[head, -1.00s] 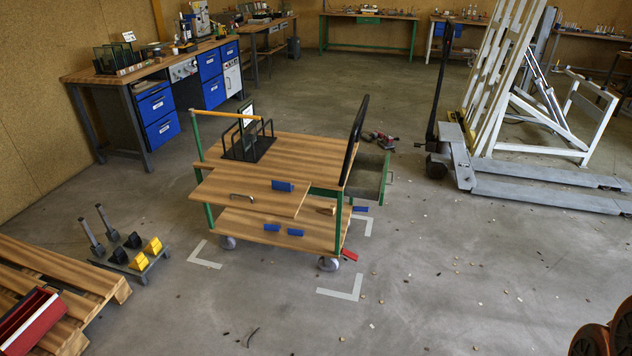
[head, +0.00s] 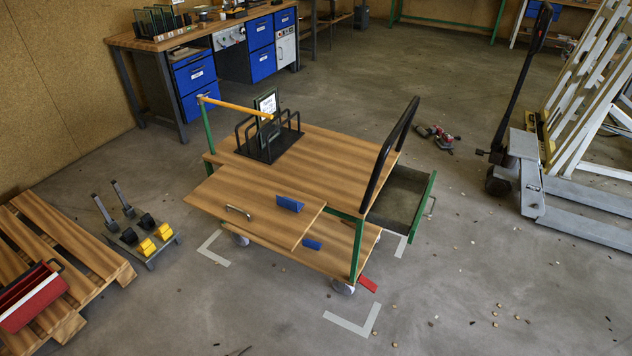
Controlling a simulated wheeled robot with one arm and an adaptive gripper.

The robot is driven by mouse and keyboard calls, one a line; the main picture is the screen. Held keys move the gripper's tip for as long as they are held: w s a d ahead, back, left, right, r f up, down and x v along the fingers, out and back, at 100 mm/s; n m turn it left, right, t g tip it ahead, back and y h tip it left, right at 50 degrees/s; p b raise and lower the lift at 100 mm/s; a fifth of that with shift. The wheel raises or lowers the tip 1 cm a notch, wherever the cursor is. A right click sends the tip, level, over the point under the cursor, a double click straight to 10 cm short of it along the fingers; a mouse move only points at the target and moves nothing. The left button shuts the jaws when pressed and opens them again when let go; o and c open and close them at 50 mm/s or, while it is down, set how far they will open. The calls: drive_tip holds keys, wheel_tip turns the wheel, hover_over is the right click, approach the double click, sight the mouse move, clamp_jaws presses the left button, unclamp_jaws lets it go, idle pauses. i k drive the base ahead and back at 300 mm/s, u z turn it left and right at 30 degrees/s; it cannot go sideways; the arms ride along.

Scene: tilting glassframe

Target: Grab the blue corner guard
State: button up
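A blue corner guard (head: 289,203) sits on the wooden board (head: 240,210) that juts out from the near side of the green-framed cart (head: 335,160). A second blue piece (head: 312,244) of similar look shows on the lower shelf (head: 338,268), partly below the board's edge. The pictures do not tell which blue piece is meant. Other parts of the lower shelf are hidden under the board. My gripper is not in view.
The cart carries a black rack (head: 268,145) with a glass pane. A grey open drawer (head: 402,200) sticks out right. A red piece (head: 368,284) lies by the wheel. A pallet (head: 60,265) is left, a pallet jack (head: 520,160) right. Floor in front is mostly clear.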

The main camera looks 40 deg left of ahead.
sight(283, 201)
drive_tip(key=i, duration=0.85)
drive_tip(key=u, duration=2.85)
drive_tip(key=i, duration=0.5)
drive_tip(key=z, duration=0.05)
